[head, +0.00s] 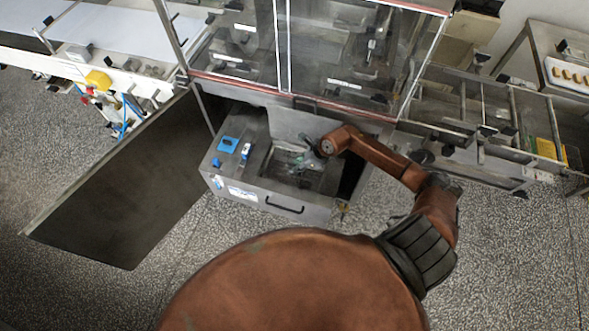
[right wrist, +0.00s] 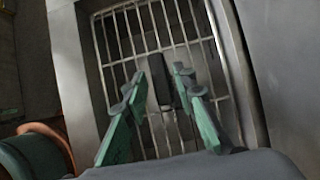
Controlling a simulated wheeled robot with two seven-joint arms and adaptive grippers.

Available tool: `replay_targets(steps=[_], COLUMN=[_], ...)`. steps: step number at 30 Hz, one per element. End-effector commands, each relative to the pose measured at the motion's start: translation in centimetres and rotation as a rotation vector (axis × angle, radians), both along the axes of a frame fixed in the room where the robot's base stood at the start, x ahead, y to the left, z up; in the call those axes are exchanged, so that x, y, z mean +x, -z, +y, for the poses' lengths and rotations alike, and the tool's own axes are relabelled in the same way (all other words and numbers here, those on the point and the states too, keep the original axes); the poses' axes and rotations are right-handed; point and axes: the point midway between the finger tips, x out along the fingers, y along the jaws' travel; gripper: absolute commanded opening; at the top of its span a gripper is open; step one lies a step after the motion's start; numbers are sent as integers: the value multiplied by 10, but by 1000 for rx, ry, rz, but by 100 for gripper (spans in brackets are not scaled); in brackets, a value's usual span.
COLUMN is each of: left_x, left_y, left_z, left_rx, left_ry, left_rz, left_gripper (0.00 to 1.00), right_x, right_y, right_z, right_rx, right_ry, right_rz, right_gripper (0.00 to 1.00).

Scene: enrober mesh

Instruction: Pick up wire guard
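The wire guard (right wrist: 130,35), a pale metal grid of bars, lies in the opening of a steel box in the right wrist view. In the head view the guard (head: 296,166) shows small and partly dark inside the box. A dark block (right wrist: 161,70), which looks like a grip on the guard, stands at its middle. My right gripper (right wrist: 158,88) is over the grid, its green fingers apart on either side of the dark block, with gaps showing. Whether the fingertips reach down to the block's level is unclear. My left gripper is not in view.
The steel box (head: 265,195) stands pulled out below a glazed machine cabinet (head: 320,60). Its left top carries blue items (head: 228,145). An open dark panel (head: 120,180) is to the left, a conveyor frame (head: 480,120) to the right. The floor in front is clear.

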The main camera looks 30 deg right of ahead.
Motion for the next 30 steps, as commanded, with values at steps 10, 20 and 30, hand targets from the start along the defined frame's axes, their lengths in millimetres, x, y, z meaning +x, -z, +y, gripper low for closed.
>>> replay_targets(steps=[10, 20, 30], left_x=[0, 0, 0], left_y=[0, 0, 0], left_z=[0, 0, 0], left_rx=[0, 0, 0], left_ry=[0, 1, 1], left_rz=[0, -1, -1], left_gripper=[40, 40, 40], right_x=[0, 0, 1], right_y=[0, -1, -12], right_z=[0, 0, -1], right_rx=[0, 1, 0], right_ry=[1, 0, 0], right_rz=[0, -2, -2], right_gripper=[0, 0, 0])
